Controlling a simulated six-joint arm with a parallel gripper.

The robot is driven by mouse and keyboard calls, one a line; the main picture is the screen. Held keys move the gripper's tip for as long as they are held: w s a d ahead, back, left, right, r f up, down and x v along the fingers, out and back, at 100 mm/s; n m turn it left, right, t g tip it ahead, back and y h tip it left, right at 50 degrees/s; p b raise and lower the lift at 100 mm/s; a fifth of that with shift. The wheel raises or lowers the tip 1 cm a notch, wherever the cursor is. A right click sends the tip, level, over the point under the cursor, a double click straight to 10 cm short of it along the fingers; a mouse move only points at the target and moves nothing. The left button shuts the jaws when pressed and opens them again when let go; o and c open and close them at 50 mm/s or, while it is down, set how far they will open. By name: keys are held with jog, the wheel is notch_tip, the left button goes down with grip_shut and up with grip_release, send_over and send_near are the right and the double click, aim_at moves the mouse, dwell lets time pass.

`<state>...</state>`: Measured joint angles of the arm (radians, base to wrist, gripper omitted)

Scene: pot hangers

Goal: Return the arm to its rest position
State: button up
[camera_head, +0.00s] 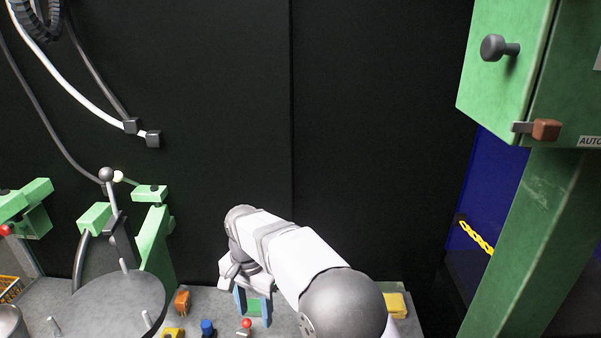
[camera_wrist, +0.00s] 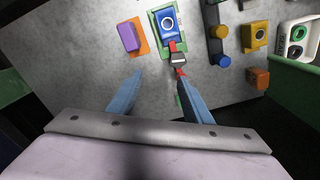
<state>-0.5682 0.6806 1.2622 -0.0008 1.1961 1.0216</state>
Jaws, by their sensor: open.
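My arm reaches out over the grey worktop in the head view, white with grey joints. My gripper (camera_head: 254,300) points down above the worktop, and its blue fingers show near a green part. In the wrist view my gripper (camera_wrist: 155,92) has its two blue fingers spread apart with nothing held between them. A grey and red piece (camera_wrist: 177,60) lies beyond the right fingertip, at the lower edge of a blue block (camera_wrist: 168,22) with a round white-ringed hole. Whether the finger touches the red part cannot be told.
The worktop (camera_wrist: 75,62) carries a purple block (camera_wrist: 128,37), a yellow block (camera_wrist: 256,36) and an orange-brown block (camera_wrist: 259,78). A round grey plate (camera_head: 110,300) with upright pins stands at left. A green cabinet (camera_head: 505,65) and post (camera_head: 525,240) are at right.

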jog(key=s+d+n, duration=0.1)
jog(key=s+d, duration=0.2)
jog(key=d, duration=0.8)
jog(key=s+d+f+n, duration=0.2)
jog(key=s+d, duration=0.6)
jog(key=s, duration=0.1)
jog(key=s+d+f+n, duration=0.1)
jog(key=s+d+n, duration=0.1)
jog(key=s+d, duration=0.6)
jog(key=shift+s+d+f, duration=0.3)
jog(key=shift+s+f, duration=0.05)
jog(key=shift+s, duration=0.15)
